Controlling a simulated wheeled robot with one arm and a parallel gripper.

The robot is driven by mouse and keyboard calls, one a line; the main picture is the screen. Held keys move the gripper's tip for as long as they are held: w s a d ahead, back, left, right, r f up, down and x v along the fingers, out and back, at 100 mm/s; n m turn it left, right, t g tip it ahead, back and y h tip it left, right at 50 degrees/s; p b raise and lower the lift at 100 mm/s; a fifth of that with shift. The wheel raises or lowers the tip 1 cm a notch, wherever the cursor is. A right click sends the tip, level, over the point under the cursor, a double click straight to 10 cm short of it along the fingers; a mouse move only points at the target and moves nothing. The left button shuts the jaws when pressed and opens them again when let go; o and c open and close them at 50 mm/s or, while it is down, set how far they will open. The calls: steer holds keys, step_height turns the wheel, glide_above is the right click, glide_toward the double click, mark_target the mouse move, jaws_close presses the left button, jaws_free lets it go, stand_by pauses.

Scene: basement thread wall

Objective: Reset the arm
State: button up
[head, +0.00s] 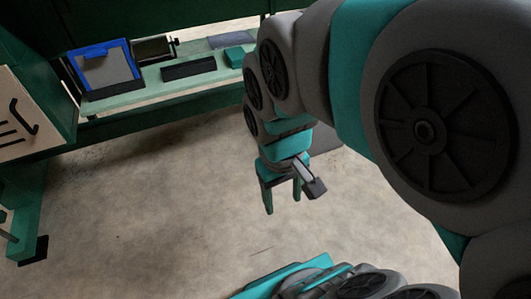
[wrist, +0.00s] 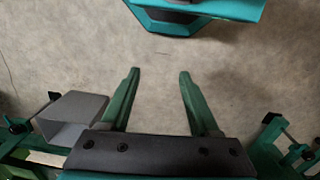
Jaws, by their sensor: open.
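My gripper (head: 283,198) hangs at the end of my arm in the middle of the head view, with its fingers pointing down over the bare floor. In the wrist view my gripper (wrist: 158,85) shows two green fingers spread apart, with only concrete floor between them. It holds nothing. My arm fills the right side of the head view and hides what lies behind it.
A green bench shelf (head: 150,92) at the back left carries a blue-framed panel (head: 106,68), a dark bar (head: 189,68) and a small teal block (head: 235,57). A light panel with black hooks (head: 22,120) stands at the left edge. The concrete floor (head: 150,215) is clear.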

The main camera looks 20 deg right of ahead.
steer(key=shift+g+y, duration=0.3)
steer(key=shift+g, duration=0.3)
steer(key=s, duration=0.1)
steer(key=s+a, duration=0.1)
steer(key=s, duration=0.1)
steer(key=s+f, duration=0.1)
steer(key=shift+s+a, duration=0.15)
steer(key=shift+a, duration=0.25)
